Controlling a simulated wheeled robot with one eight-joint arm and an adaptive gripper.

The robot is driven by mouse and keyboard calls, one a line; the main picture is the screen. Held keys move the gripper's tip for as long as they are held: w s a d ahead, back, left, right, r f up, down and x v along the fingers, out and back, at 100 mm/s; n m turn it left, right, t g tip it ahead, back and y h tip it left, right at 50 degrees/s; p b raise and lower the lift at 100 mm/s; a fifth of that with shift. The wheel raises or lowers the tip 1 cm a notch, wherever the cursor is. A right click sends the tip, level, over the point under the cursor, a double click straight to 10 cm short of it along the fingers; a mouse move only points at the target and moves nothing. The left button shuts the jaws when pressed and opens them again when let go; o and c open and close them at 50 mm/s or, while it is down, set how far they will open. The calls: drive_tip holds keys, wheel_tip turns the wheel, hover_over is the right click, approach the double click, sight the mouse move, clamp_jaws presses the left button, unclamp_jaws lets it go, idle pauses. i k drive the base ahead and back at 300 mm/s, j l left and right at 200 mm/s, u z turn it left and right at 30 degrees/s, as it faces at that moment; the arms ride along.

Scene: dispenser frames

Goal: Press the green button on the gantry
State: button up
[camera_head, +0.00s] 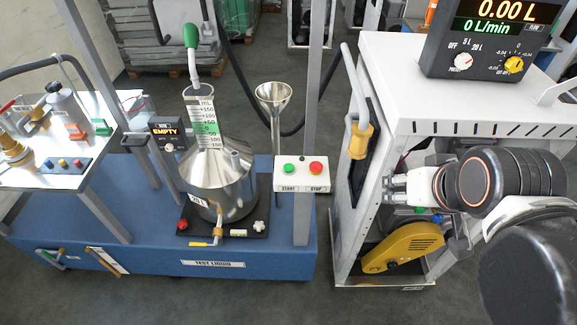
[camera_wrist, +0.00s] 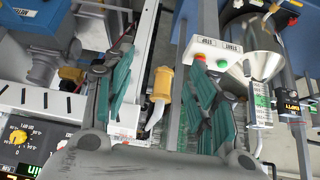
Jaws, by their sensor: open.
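The green button (camera_head: 289,169), above the START label, is on the left of a white START/STOP box (camera_head: 302,187) on a grey gantry post (camera_head: 309,95). The red STOP button (camera_head: 316,168) is to its right. In the wrist view the green button (camera_wrist: 221,63) and red button (camera_wrist: 207,40) show past my right finger's tip. My gripper (camera_head: 389,187) is right of the box in the head view, pointing left, apart from the button. In the wrist view my gripper (camera_wrist: 163,62) is open, its teal-padded fingers wide apart and nothing held.
A yellow-handled nozzle (camera_head: 360,139) hangs on the white dispenser cabinet (camera_head: 385,45) near my gripper. It appears between my fingers in the wrist view. A steel measuring can (camera_head: 220,185) and funnel (camera_head: 274,97) stand left of the box. A blue base (camera_head: 150,235) lies below.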

sight(288, 168)
drive_tip(key=j+z, duration=0.1)
drive_tip(key=j, duration=2.95)
drive_tip(key=l+u, duration=0.1)
drive_tip(key=j+z, duration=0.1)
drive_tip(key=j, duration=0.1)
